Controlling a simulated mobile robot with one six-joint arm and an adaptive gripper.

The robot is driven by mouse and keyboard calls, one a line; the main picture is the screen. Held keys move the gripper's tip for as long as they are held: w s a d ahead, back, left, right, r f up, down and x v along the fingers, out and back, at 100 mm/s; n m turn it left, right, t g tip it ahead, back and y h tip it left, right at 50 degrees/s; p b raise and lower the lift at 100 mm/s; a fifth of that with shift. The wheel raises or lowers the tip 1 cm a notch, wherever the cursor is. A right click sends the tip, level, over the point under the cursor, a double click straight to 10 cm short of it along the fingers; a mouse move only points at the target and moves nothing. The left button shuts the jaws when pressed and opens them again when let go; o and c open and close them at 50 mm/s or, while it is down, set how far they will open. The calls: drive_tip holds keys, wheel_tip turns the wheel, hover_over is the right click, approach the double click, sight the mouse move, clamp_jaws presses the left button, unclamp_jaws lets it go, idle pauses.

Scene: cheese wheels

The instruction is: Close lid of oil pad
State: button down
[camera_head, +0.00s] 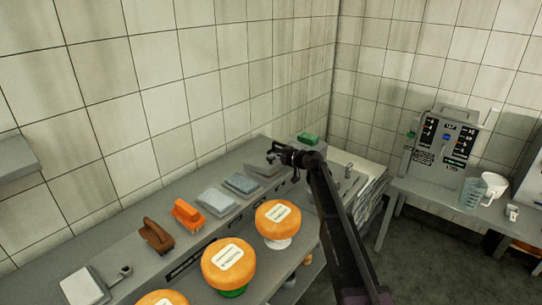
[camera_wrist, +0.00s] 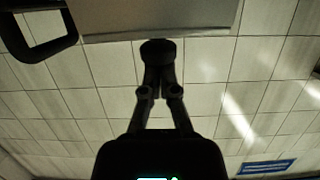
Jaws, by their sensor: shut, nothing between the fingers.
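My gripper (camera_head: 274,154) is at the far end of the grey bench, close above a light grey flat panel (camera_head: 263,169) that looks like the raised lid of the oil pad. My arm and gripper hide part of the area around it. In the wrist view my gripper (camera_wrist: 158,50) is shut and empty. Its fingertips are close to the edge of a pale panel (camera_wrist: 205,17) at the top of that picture; I cannot tell whether they touch it. Two flat grey pads, one (camera_head: 217,202) and another (camera_head: 241,184), lie to the left of the panel.
An orange brush (camera_head: 187,214) and a brown brush (camera_head: 156,236) lie farther left. Orange cheese wheels, such as one (camera_head: 278,219) and another (camera_head: 229,266), stand along the front. A green block (camera_head: 308,139) is behind my gripper. A dark loop (camera_wrist: 38,38) shows in the wrist view.

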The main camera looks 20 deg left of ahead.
sight(271, 163)
drive_tip(key=shift+s+d+f+b, duration=0.1)
drive_tip(key=shift+d+f+b, duration=0.15)
drive_tip(key=shift+f+b, duration=0.25)
drive_tip(key=shift+s+d+f+b, duration=0.1)
drive_tip(key=shift+d+f+b, duration=0.15)
drive_tip(key=shift+f, duration=0.45)
drive_tip(key=shift+s+d+f+b, duration=0.1)
drive_tip(key=shift+s+f+b, duration=0.05)
drive_tip(key=shift+b, duration=0.15)
drive_tip(key=shift+s, duration=0.1)
drive_tip(key=shift+w+r+p, duration=0.2)
drive_tip(key=shift+r+p, duration=0.6)
drive_tip(key=shift+p, duration=0.15)
wheel_tip(271, 163, up, 3)
drive_tip(key=p, duration=0.2)
drive_tip(key=shift+d+f+p, duration=0.1)
drive_tip(key=shift+d+p, duration=0.05)
drive_tip(key=shift+p, duration=0.15)
drive_tip(key=s+d+f+b, duration=0.3)
drive_tip(key=d+f+b, duration=0.1)
drive_tip(key=d, duration=0.4)
drive_tip(key=shift+s+d, duration=0.15)
drive_tip(key=shift+d, duration=0.1)
